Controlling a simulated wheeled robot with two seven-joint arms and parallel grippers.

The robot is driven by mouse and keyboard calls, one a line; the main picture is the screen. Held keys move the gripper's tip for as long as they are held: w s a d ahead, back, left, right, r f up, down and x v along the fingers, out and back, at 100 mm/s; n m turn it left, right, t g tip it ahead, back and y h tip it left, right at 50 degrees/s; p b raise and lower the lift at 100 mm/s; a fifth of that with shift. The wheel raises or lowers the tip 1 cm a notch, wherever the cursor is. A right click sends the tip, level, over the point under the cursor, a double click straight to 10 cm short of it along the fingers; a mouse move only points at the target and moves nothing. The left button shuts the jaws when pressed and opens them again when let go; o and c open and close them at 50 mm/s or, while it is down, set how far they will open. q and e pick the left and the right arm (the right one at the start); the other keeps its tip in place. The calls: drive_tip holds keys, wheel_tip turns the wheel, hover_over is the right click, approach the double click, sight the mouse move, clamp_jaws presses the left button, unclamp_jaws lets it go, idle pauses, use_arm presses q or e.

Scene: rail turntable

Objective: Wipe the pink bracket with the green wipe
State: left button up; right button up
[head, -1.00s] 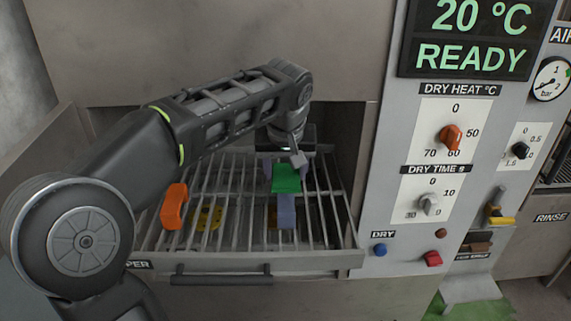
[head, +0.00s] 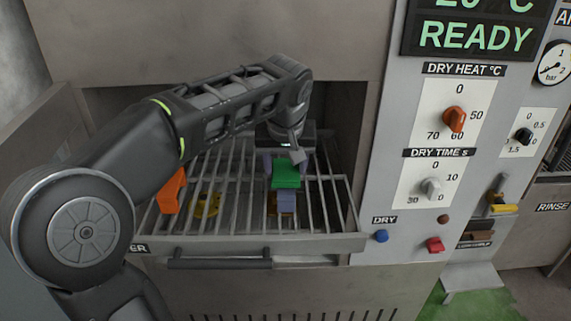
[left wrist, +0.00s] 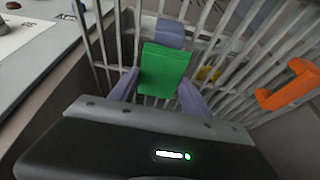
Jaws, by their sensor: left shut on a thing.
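My left gripper (head: 287,160) is shut on the green wipe (head: 286,174), above the wire rack. In the left wrist view the green wipe (left wrist: 165,70) hangs between the two fingers. A lavender-grey piece (head: 287,202) shows just in front of and below the wipe; it also shows beyond the wipe in the left wrist view (left wrist: 172,32). Its rest is hidden by the wipe, and I cannot tell if the two touch. No part looks clearly pink. My right gripper is not in view.
The wire rack (head: 325,215) has a metal front edge and a handle (head: 220,260). An orange bracket (head: 171,190) lies at its left, with a yellow part (head: 206,205) beside my arm. The control panel (head: 400,205) stands close on the right.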

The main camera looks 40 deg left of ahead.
use_arm(q)
drive_tip(key=shift+f+b, duration=0.55)
drive_tip(key=shift+f, duration=0.1)
drive_tip(key=shift+s+d, duration=0.1)
drive_tip(key=shift+s+d+b, duration=0.6)
drive_tip(key=shift+s+d, duration=0.05)
drive_tip(key=shift+s, duration=0.25)
drive_tip(key=shift+w+r, duration=0.1)
drive_tip(key=shift+w+a+p, duration=0.85)
drive_tip(key=shift+w+a, duration=0.25)
drive_tip(key=shift+w, duration=0.25)
drive_tip(key=shift+w+a+f, duration=0.2)
drive_tip(key=shift+w+a, duration=0.25)
drive_tip(key=shift+w, duration=0.1)
drive_tip(key=shift+s+d, duration=0.1)
